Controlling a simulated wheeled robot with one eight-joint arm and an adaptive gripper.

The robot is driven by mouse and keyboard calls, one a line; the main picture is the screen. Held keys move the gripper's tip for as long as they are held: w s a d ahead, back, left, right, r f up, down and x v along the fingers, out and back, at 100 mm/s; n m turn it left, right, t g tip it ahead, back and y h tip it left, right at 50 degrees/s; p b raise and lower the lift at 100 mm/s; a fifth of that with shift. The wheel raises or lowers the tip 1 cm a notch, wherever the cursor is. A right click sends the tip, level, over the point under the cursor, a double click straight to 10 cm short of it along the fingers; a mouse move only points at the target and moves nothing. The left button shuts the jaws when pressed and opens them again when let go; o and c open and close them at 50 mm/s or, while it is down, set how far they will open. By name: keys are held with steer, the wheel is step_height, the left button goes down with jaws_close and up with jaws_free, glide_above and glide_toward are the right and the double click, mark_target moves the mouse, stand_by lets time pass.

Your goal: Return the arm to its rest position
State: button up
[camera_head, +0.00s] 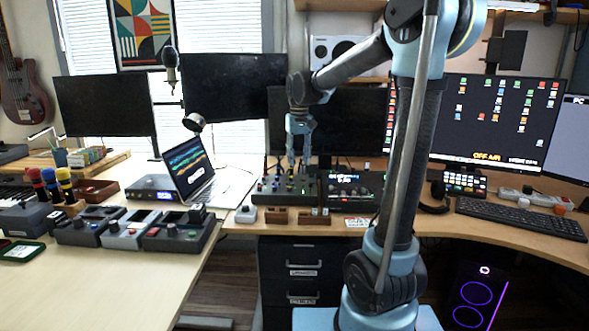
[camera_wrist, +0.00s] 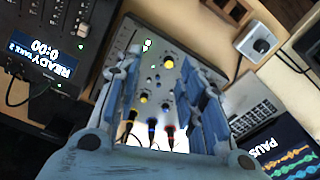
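My arm reaches from the right of the head view over the desk, bent at the elbow, with my gripper (camera_head: 298,160) pointing down above the audio gear in the middle. In the wrist view my gripper (camera_wrist: 163,70) has its two blue-grey fingers apart, with nothing held between them.
An open laptop (camera_head: 188,165) stands left of my gripper. A dark console (camera_head: 345,185) with a display lies to its right. Monitors (camera_head: 225,95) stand behind. Control boxes (camera_head: 130,230) fill the left desk. A keyboard (camera_head: 520,218) lies at right. Bare wood shows at the front left.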

steer(key=s+d+f+m+t, duration=0.1)
steer(key=s+d+f, duration=0.2)
steer(key=s+d, duration=0.4)
steer(key=s+d+f, duration=0.2)
steer(key=s+d, duration=0.3)
steer(key=s, duration=0.4)
steer(key=s+d+f+m+t, duration=0.15)
steer(key=s+d+f, duration=0.45)
steer(key=s+f, duration=0.65)
steer(key=w+a+r+g, duration=0.1)
steer(key=w+a+r, duration=0.2)
steer(key=w+r, duration=0.45)
steer(key=w+a+r+g, duration=0.1)
steer(key=w+a+r, duration=0.3)
steer(key=w+r, duration=0.35)
steer(key=w+a+r, duration=0.4)
steer(key=w+a, duration=0.3)
steer(key=w, duration=0.1)
steer(key=w+a+r, duration=0.3)
steer(key=w+a, duration=0.3)
steer(key=w, duration=0.2)
steer(key=shift+g+y, duration=0.3)
steer(key=shift+g, duration=0.05)
steer(key=f, duration=0.5)
steer(key=a+f, duration=0.1)
steer(key=f, duration=1)
steer(key=shift+w+a+f, duration=0.15)
steer(key=shift+f, duration=0.1)
steer(key=shift+c, duration=0.2)
